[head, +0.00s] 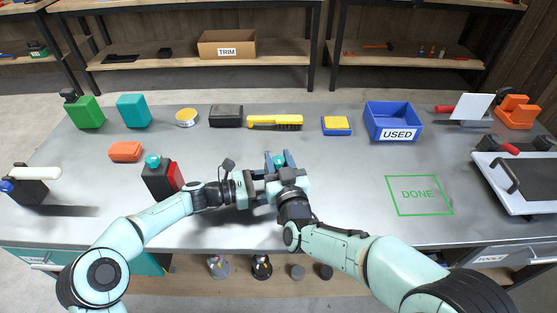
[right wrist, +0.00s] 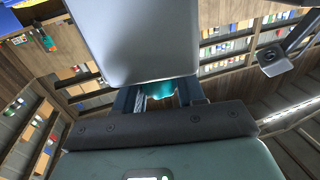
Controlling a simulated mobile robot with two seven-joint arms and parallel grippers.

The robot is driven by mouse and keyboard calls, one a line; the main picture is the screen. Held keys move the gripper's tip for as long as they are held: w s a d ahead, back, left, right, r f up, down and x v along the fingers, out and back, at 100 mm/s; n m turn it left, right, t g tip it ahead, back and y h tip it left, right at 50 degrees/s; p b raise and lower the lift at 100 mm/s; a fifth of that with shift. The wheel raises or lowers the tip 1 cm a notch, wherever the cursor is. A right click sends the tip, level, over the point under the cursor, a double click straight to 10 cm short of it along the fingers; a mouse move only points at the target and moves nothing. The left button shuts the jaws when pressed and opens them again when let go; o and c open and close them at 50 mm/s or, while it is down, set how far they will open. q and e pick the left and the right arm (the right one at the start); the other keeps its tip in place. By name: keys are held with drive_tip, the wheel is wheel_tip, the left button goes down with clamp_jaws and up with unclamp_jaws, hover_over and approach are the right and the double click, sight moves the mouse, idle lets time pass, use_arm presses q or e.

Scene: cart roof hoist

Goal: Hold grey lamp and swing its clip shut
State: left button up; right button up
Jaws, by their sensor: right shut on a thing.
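My right gripper (head: 279,158) is above the middle of the table, its blue fingers shut on a small teal part. In the right wrist view this teal part (right wrist: 172,88) sits between the fingers. A large smooth grey body (right wrist: 140,35) rises right beside it and looks like the grey lamp; its clip cannot be made out. In the head view the lamp is mostly hidden by my grippers. My left gripper (head: 258,186) comes in from the left, close against the right one. Its fingertips are hidden, so its opening cannot be told.
A black and red device (head: 162,180) with a teal knob stands left of my grippers. A yellow brush (head: 275,122) lies behind them. A blue USED bin (head: 393,120) stands at the back right. The green DONE outline (head: 418,195) on the right is empty, with clear table around it.

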drive_tip(key=shift+r, duration=0.1)
idle(0.3)
drive_tip(key=o, duration=0.9)
drive_tip(key=shift+o, duration=0.2)
drive_tip(key=v, duration=1.2)
drive_tip(key=shift+a, duration=0.1)
